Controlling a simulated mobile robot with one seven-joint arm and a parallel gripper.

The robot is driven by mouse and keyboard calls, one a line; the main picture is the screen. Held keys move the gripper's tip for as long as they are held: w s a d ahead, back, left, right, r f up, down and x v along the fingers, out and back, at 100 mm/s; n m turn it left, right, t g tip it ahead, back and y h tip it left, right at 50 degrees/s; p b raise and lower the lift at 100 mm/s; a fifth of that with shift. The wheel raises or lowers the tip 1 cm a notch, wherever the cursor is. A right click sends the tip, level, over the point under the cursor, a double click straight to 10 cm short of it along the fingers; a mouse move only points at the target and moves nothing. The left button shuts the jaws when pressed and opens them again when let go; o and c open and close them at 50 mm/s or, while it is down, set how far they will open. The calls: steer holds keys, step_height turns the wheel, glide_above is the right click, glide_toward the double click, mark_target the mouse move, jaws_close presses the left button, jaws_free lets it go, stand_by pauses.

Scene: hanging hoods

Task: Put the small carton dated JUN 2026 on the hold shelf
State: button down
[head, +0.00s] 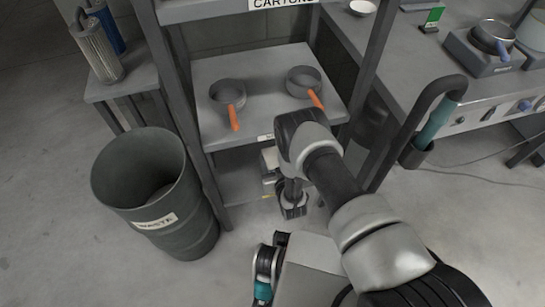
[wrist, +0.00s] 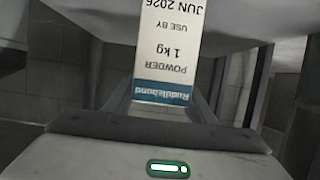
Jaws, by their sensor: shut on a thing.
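A small white carton (wrist: 168,45) with a teal band is held in front of my wrist camera. Its label reads upside down in this view: Ruddlebond, powder, 1 kg, use by JUN 2026. My gripper (head: 270,179) is shut on it, low in front of the rack, level with the space under the pan shelf. In the head view the carton (head: 270,158) is a small pale patch, partly hidden by my arm. The lower shelf (head: 238,178) of the rack looks bare where it shows. No label reading hold is legible.
Two grey pans with orange handles (head: 228,95) (head: 304,84) stand on the middle shelf (head: 262,70). A sign reading cartons (head: 282,3) is on the board above. Rack posts (head: 188,110) flank the openings. A waste bin (head: 150,190) stands left; a workbench (head: 440,80) is right.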

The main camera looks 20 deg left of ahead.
steer(key=shift+w+a, duration=0.1)
steer(key=shift+w, duration=0.05)
steer(key=c, duration=1.2)
jaws_free()
steer(key=shift+f, duration=0.2)
steer(key=o, duration=0.4)
steer(key=shift+r, duration=0.25)
